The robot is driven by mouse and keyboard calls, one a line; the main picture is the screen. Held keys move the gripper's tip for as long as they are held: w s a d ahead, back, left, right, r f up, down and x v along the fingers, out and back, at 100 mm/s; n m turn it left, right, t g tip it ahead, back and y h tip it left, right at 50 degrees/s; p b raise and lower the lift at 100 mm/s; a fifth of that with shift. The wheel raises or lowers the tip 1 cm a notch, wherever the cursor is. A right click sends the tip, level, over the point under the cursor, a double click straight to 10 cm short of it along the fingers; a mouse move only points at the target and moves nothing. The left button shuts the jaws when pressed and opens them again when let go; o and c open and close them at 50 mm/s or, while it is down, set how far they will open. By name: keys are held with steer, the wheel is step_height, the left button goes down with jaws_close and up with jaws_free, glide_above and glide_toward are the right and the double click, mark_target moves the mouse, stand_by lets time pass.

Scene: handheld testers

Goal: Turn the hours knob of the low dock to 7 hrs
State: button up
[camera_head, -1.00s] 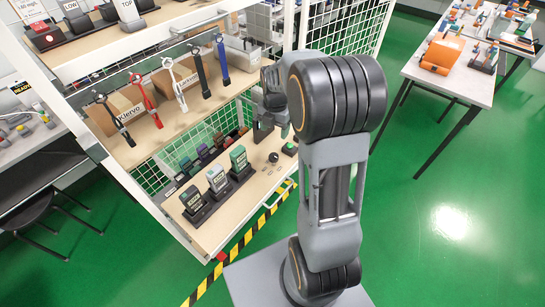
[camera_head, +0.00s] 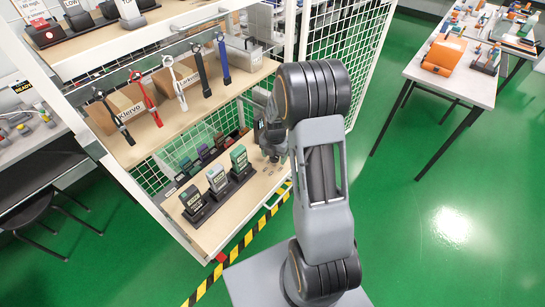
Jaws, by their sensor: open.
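The low dock (camera_head: 207,213) is a dark base on the bottom shelf, holding a black tester (camera_head: 193,200), a white tester (camera_head: 217,179) and a green-topped tester (camera_head: 239,158) upright. My gripper (camera_head: 273,154) is open, at the right end of that shelf, right of the green-topped tester. A small round dark knob and a green button showed in that area earlier. My gripper and arm now largely cover them, so I cannot tell whether the jaws touch or surround the knob. The knob's setting and hour marks are not readable.
Coloured testers (camera_head: 205,152) stand in a row behind the dock. The middle shelf (camera_head: 140,150) above carries boxes and hanging handheld tools. A white side post stands close to my arm. Striped tape (camera_head: 240,246) marks the front edge.

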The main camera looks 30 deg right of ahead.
steer(key=shift+f, duration=0.25)
steer(key=shift+c, duration=0.2)
